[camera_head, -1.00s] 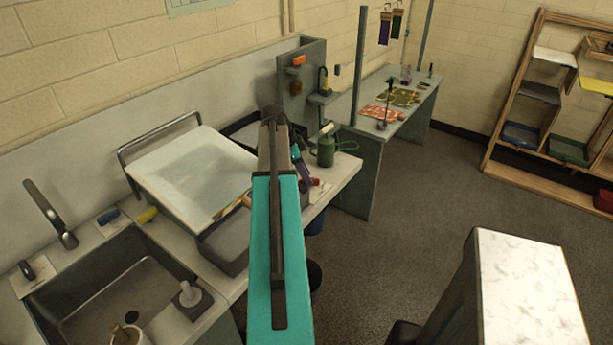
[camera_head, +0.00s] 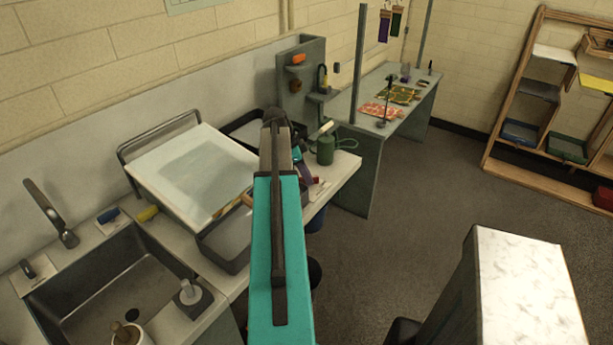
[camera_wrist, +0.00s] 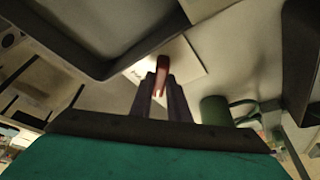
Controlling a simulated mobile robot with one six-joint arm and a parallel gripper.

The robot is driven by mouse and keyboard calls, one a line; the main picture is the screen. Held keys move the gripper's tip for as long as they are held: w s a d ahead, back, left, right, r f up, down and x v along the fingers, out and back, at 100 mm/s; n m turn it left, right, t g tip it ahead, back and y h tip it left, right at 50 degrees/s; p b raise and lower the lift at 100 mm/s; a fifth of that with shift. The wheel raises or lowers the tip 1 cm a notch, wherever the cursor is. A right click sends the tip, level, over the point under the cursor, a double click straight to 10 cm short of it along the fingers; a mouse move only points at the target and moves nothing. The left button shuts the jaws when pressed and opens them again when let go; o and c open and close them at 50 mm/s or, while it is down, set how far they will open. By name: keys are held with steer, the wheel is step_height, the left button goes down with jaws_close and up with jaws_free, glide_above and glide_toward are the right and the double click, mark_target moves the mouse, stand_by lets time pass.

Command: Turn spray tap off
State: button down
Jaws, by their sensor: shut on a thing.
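The red tap handle (camera_head: 316,180) sits by a white plate at the right edge of the counter. In the wrist view the red handle (camera_wrist: 162,72) is between the two dark fingers of my gripper (camera_wrist: 162,96), beside the white plate (camera_wrist: 190,62). My gripper (camera_head: 306,170) is shut on the handle; in the head view my teal arm hides part of it. I cannot read the handle's on or off position.
A green watering can (camera_head: 325,148) stands close behind my gripper and also shows in the wrist view (camera_wrist: 216,110). A grey tray (camera_head: 226,262) lies left of my arm. A sink (camera_head: 95,285) is at the lower left.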

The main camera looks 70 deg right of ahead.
steer(key=shift+f+n+b, duration=0.1)
steer(key=shift+n+b, duration=0.25)
steer(key=shift+n, duration=0.15)
steer(key=n+b, duration=0.1)
steer(key=n, duration=0.1)
steer(key=n+t+h, duration=0.1)
steer(key=n, duration=0.1)
steer(key=shift+s+a+b, duration=0.2)
steer(key=shift+b, duration=0.2)
steer(key=shift+n+t+h+b, duration=0.45)
steer(key=shift+n+t, duration=0.45)
steer(key=shift+n, duration=1.1)
steer(key=c, duration=1.7)
jaws_free()
steer(key=shift+r, duration=0.2)
steer(key=shift+b+v, duration=1.2)
steer(key=shift+v, duration=5.6)
steer(key=shift+s, duration=0.1)
